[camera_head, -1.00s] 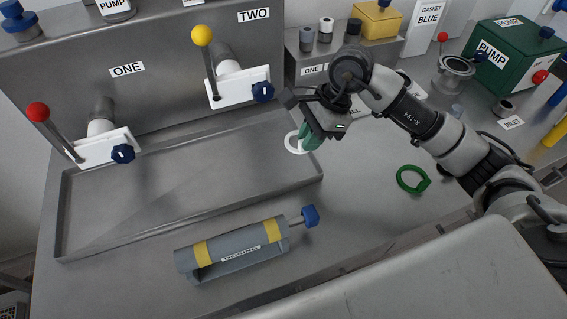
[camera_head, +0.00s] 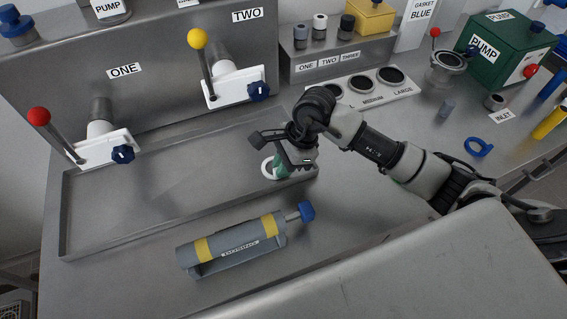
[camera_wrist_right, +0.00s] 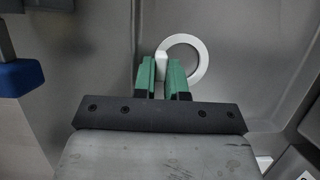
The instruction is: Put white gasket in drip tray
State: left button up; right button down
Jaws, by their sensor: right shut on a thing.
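The white gasket (camera_head: 267,168) is a flat white ring with a small tab. My right gripper (camera_head: 279,170) has green fingers and is shut on the tab; the wrist view shows the ring (camera_wrist_right: 203,62) beyond the fingertips (camera_wrist_right: 163,72). The drip tray (camera_head: 130,205) is a wide, shallow grey metal tray on the bench. In the head view the gasket is over the tray's right end, inside the rim. I cannot tell whether it touches the tray floor. My left gripper is not in view.
Valve ONE with a red-knobbed lever (camera_head: 39,117) and valve TWO with a yellow-knobbed lever (camera_head: 197,39) stand behind the tray. A grey cylinder with yellow bands (camera_head: 230,243) lies in front of it. A blue ring (camera_head: 479,147) lies at right. The tray's middle is clear.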

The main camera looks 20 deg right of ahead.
jog(key=shift+f, duration=0.2)
jog(key=c, duration=1.5)
grip_release()
jog(key=shift+r, duration=0.1)
jog(key=shift+o, duration=0.2)
jog(key=shift+r, duration=0.15)
jog(key=shift+d+r, duration=0.2)
jog(key=shift+r, duration=0.05)
jog(key=b+v, duration=0.2)
jog(key=v, duration=0.9)
jog(key=shift+r, duration=0.2)
jog(key=shift+d, duration=0.1)
